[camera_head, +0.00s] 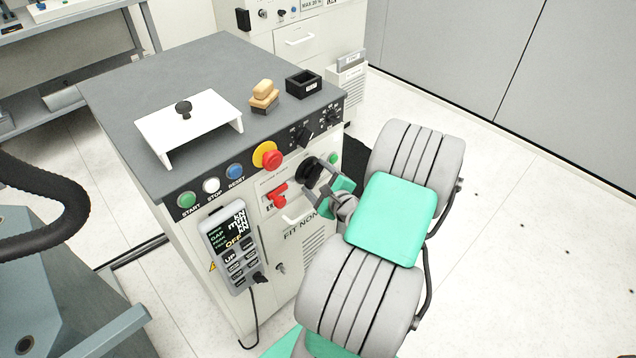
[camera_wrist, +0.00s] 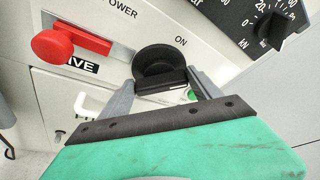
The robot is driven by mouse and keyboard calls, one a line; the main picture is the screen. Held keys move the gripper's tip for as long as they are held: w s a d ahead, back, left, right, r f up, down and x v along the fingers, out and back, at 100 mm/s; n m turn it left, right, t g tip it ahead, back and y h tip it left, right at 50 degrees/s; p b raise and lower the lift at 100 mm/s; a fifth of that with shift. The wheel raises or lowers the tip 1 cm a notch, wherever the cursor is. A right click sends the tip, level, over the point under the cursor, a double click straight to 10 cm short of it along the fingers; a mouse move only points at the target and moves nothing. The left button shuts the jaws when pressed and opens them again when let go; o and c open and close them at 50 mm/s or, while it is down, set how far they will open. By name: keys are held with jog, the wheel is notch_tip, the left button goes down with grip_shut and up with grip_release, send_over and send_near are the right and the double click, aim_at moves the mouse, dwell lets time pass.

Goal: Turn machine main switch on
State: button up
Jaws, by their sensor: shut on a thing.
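The machine's main switch is a black rotary knob (camera_head: 309,171) on the white front panel of the grey-topped cabinet. In the wrist view the knob (camera_wrist: 156,60) has a raised bar grip, with "POWER" and "ON" lettering beside it. My gripper (camera_head: 325,195) is at the knob, and in the wrist view its two grey fingers (camera_wrist: 161,92) stand on either side of the bar, shut on it. The arm partly hides the knob's right side in the head view. A green lamp (camera_head: 333,158) shows beside the knob, partly behind a finger in the wrist view.
A red lever (camera_head: 277,194) sits left of the knob. Above are a red-yellow emergency button (camera_head: 267,156), black dials (camera_head: 302,134) and coloured buttons. A hand pendant (camera_head: 232,248) showing "OFF" hangs on the cabinet front. The floor at right is clear.

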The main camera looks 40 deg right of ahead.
jog(key=f+n+h+b, duration=0.1)
jog(key=n+b, duration=0.1)
jog(key=b, duration=0.1)
jog(key=shift+a+f+t+b, duration=0.1)
jog(key=shift+a+t+b, duration=0.05)
jog(key=shift+t+b, duration=0.25)
jog(key=n+t+h+b, duration=0.1)
jog(key=n+b, duration=0.2)
jog(key=b, duration=0.2)
jog(key=shift+f, duration=0.2)
jog(key=n+b, duration=0.1)
jog(key=b, duration=0.2)
jog(key=shift+n+h+b, duration=0.3)
jog(key=shift+r+n+t+b, duration=0.15)
jog(key=shift+n+t+b, duration=0.25)
jog(key=shift+b, duration=0.3)
jog(key=shift+r, duration=0.1)
jog(key=o, duration=1.4)
